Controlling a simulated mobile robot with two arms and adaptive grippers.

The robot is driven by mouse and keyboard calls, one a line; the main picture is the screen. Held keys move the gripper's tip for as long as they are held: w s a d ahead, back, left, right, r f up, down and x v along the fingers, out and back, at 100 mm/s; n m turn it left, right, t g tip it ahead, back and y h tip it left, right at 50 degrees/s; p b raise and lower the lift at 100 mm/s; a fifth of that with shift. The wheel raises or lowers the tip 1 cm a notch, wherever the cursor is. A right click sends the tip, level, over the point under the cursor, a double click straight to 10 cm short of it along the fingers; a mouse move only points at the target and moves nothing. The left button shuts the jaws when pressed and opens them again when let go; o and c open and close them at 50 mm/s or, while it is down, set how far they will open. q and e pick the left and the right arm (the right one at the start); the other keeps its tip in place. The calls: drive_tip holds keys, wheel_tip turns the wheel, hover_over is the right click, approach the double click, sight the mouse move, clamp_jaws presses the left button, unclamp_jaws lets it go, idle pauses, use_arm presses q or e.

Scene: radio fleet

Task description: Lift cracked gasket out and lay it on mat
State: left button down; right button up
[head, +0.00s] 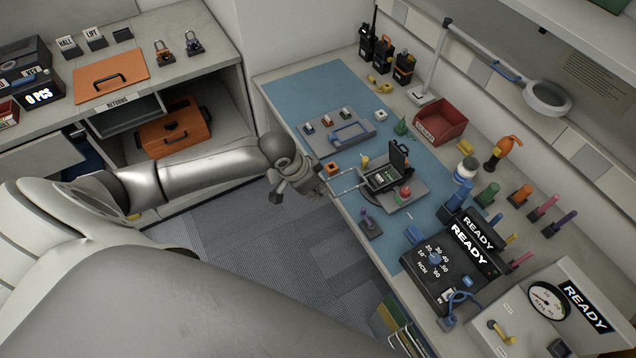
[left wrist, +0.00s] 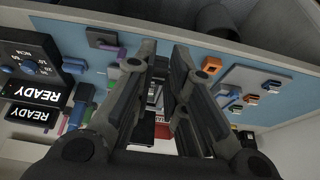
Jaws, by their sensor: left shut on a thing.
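An open dark radio case (head: 383,179), lid raised, sits on a grey plate on the blue mat (head: 310,90). My left gripper (head: 362,177) reaches in from the left, with its fingertips at the near left side of the case. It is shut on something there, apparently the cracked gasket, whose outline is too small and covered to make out. In the left wrist view the fingers (left wrist: 163,60) stand a little apart and hide most of what lies between them. The blue mat (left wrist: 270,60) shows behind them. My right gripper is not in view.
A grey tray (head: 372,128) with a blue rectangular frame (head: 350,133) lies behind the gripper. A red bin (head: 441,121) stands at the back. A READY unit (head: 455,265) and several coloured tools stand to the right. The mat's far left part is clear.

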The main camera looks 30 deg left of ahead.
use_arm(q)
drive_tip(key=shift+w+d+f, duration=0.1)
drive_tip(key=shift+w+d, duration=0.05)
drive_tip(key=shift+w, duration=0.25)
drive_tip(key=shift+r, duration=0.3)
wheel_tip(320, 180, up, 2)
drive_tip(key=shift+s+r, duration=0.1)
drive_tip(key=shift+r, duration=0.6)
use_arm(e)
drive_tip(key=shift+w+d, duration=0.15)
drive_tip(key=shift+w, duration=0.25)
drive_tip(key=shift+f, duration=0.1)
